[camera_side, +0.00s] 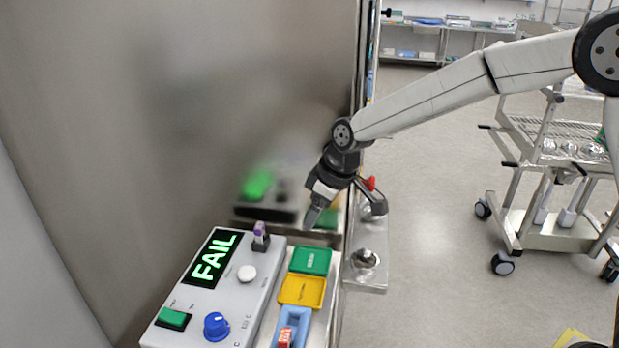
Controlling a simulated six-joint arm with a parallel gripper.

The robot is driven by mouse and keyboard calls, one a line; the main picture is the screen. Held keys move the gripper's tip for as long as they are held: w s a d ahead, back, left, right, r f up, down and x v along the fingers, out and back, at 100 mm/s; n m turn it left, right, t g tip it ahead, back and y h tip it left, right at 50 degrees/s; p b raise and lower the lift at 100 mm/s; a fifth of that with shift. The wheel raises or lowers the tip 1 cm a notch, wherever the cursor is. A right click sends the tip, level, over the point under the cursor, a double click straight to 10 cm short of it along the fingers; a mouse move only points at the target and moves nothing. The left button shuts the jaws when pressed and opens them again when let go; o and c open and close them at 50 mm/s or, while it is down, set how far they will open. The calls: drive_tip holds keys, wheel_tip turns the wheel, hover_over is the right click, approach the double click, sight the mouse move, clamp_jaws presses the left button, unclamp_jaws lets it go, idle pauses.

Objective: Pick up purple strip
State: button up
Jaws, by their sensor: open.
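The purple strip (259,230) stands upright in a small dark holder (261,244) at the back right corner of a grey tester box. It has a purple top and a paler lower part, and its bottom end is hidden in the holder. My gripper (314,214) is to the right of the strip, apart from it, and points down and to the left. It is open, with nothing visible between its fingers. It is above the far end of the tray row.
A metal wall stands behind.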

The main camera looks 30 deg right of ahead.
sight(260, 225)
drive_tip(key=shift+w+a+f+n+y, duration=0.15)
drive_tip(key=shift+w+a+n, duration=0.3)
drive_tip(key=shift+w+a, duration=0.7)
drive_tip(key=shift+w+a+f+n+y, duration=0.1)
drive_tip(key=shift+w+a+n+y, duration=0.45)
drive_tip(key=shift+a, duration=1)
drive_tip(key=shift+w+a+f+n+h, duration=0.1)
drive_tip(key=shift+w+a+n, duration=0.2)
drive_tip(key=shift+w+a, duration=0.9)
drive_tip(key=shift+s+a, duration=0.1)
drive_tip(key=shift+a, duration=0.05)
drive_tip(key=shift+x, duration=2.55)
clamp_jaws()
